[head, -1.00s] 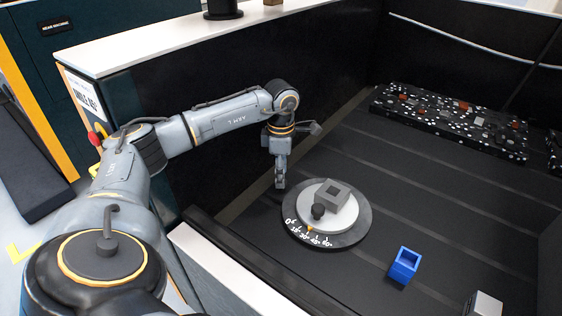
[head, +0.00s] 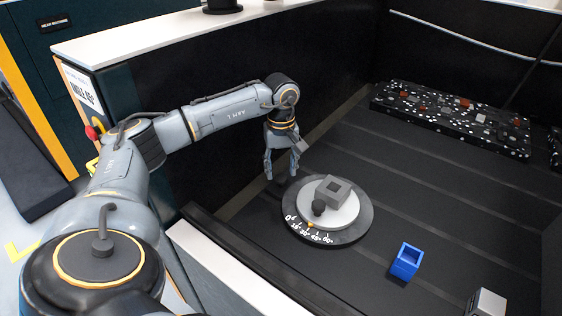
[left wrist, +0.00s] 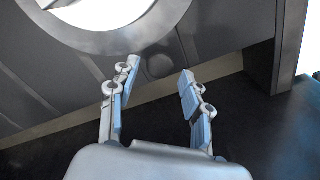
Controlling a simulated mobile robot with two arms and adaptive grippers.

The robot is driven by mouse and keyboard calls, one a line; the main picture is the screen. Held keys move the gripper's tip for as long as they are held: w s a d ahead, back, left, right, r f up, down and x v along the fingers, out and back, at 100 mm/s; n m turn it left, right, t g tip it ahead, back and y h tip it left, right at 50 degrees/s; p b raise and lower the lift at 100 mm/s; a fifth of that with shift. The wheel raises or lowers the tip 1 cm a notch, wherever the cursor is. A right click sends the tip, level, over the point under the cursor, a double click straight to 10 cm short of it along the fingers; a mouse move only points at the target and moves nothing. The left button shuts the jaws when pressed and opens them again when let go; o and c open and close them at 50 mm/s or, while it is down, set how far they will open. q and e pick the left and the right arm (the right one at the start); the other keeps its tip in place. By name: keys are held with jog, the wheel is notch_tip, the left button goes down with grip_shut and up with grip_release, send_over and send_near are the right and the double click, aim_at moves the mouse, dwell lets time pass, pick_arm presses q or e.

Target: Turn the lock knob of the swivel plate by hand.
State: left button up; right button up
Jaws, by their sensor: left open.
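The swivel plate (head: 356,226) lies on the dark floor of the work area in the head view. It has a dark outer disc with white angle marks and an orange pointer (head: 310,225), and a lighter inner disc (head: 345,212). A dark round knob (head: 319,207) stands on the inner disc beside a grey square block (head: 334,189). My left gripper (head: 282,176) is open and empty, above and left of the plate, apart from the knob. Its spread fingers show in the left wrist view (left wrist: 156,78), where part of a pale disc (left wrist: 120,38) shows at the top. My right gripper is not in view.
A blue open box (head: 406,262) stands right of the plate, with a grey block (head: 487,302) at the lower right. A speckled black slab (head: 450,115) lies at the back. A dark wall (head: 200,160) runs behind my left arm.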

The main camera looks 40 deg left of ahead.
pick_arm(q)
jog(key=shift+f, duration=0.15)
jog(key=shift+f+b, duration=0.7)
jog(key=shift+f, duration=0.2)
jog(key=c, duration=0.9)
jog(key=shift+o, duration=0.2)
jog(key=n, duration=0.3)
jog(key=shift+r+p, duration=0.1)
jog(key=shift+p, duration=0.25)
jog(key=o, duration=0.9)
jog(key=shift+o, duration=0.2)
